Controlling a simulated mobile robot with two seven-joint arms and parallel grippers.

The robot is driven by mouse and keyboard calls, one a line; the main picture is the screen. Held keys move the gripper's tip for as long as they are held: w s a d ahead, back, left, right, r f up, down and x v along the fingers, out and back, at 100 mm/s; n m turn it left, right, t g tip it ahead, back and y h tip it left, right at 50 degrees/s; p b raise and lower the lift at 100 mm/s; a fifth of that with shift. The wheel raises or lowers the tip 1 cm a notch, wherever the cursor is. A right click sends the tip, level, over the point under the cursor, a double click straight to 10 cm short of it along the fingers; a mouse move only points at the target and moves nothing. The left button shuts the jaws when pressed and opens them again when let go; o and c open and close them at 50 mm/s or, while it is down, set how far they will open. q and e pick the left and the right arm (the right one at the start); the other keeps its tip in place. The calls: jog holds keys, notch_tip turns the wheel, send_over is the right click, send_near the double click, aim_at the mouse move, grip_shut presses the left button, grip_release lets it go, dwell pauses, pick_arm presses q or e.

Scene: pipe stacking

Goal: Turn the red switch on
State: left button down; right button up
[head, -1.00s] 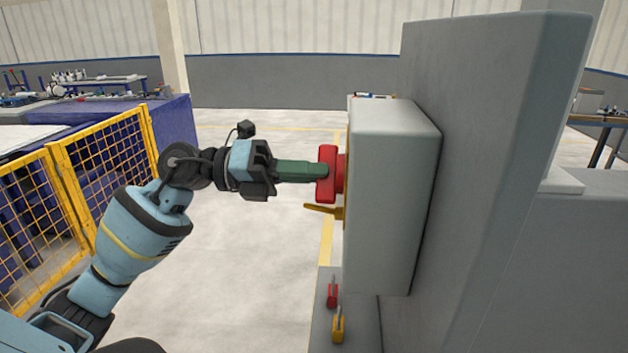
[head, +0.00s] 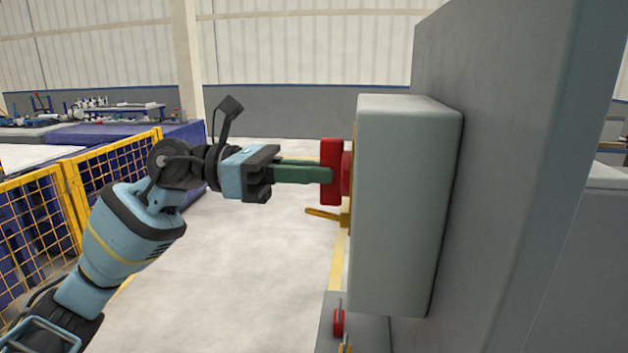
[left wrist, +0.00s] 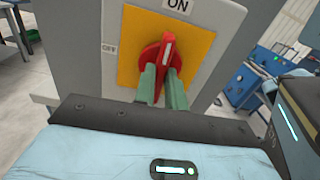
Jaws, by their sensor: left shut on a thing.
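The red switch (head: 330,172) is a rotary knob on the front of a grey box (head: 408,205). It also shows in the left wrist view (left wrist: 158,58) on a yellow plate (left wrist: 195,45), with an ON label (left wrist: 178,4) above and an OFF label (left wrist: 109,48) to the left. The knob's white mark points up, near the ON label, in the wrist view. My left gripper (head: 325,175) has its green fingers shut on the knob, one on each side. My right gripper is in neither view.
A yellow lever (head: 322,214) sticks out below the knob. A grey wall or panel (head: 510,170) stands behind the box. Red (head: 338,322) and yellow padlock-like items sit below. A yellow mesh fence (head: 115,170) is at left; the floor between is clear.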

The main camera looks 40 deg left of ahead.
pick_arm(q)
jog(key=shift+m, duration=0.3)
dwell(0.4)
jog(key=c, duration=1.5)
grip_release()
jog(key=shift+o, duration=0.2)
jog(key=shift+a, duration=0.1)
jog(key=b+v, duration=0.2)
jog(key=v, duration=0.5)
jog(key=shift+s+a+b, duration=0.25)
jog(key=shift+a+b, duration=0.1)
jog(key=shift+b, duration=0.05)
